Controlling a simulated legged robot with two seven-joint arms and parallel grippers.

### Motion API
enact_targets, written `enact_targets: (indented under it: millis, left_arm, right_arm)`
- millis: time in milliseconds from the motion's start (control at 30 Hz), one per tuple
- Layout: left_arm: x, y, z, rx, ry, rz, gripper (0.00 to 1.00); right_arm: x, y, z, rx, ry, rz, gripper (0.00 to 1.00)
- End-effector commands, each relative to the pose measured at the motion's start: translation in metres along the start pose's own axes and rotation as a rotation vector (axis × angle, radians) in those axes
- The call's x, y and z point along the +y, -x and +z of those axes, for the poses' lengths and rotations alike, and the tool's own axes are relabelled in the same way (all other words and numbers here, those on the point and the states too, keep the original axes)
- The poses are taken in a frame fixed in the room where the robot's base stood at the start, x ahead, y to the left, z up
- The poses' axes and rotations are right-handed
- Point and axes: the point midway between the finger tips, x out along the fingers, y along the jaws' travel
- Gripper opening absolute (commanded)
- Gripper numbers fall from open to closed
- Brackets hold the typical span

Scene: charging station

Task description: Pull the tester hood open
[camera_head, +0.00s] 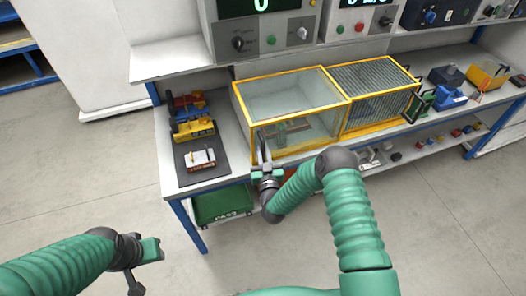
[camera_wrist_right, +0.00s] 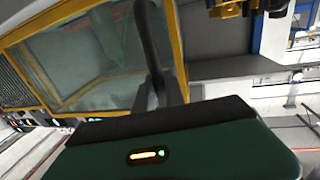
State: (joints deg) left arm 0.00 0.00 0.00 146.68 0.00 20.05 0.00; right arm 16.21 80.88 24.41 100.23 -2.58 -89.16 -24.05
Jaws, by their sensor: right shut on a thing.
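The tester hood (camera_head: 290,84) is a clear box with a yellow frame on the bench; it looks down over a fixture inside. My right gripper (camera_head: 265,169) is at its front left corner, shut on the hood's dark upright handle (camera_wrist_right: 150,40). The hood's yellow frame and glass (camera_wrist_right: 95,60) fill the left of the right wrist view. The fingertips are partly hidden by the gripper body there. My left gripper (camera_head: 148,268) is low at the left, off the bench, with its fingers apart and nothing between them.
A dark mat (camera_head: 206,168) with small yellow and red items lies left of the hood. A yellow barred cage (camera_head: 375,85) adjoins its right side. Instrument panels sit on the shelf (camera_head: 170,58) above. A green bin (camera_head: 222,205) is under the bench.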

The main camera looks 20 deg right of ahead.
Motion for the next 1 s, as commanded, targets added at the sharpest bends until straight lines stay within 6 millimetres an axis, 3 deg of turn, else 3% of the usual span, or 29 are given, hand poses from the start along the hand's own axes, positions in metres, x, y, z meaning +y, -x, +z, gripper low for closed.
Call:
enact_targets:
  millis: [267, 467, 667, 1000]
  left_arm:
    - [0.0, 0.0, 0.0, 0.0, 0.0, 0.0, 0.36]
    - [0.0, -0.003, 0.001, 0.0, 0.0, 0.0, 0.36]
    - [0.0, -0.012, 0.003, 0.0, 0.0, 0.0, 0.36]
    - [0.0, -0.048, 0.011, 0.0, 0.0, 0.0, 0.36]
  right_arm:
    - [0.001, 0.0, 0.0, -0.001, 0.0, 0.0, 0.0]
    - [0.016, -0.004, 0.0, 0.002, 0.002, 0.002, 0.0]
    - [0.059, -0.012, 0.002, 0.003, 0.005, 0.005, 0.0]
    - [0.175, -0.034, 0.005, 0.005, 0.005, 0.007, 0.0]
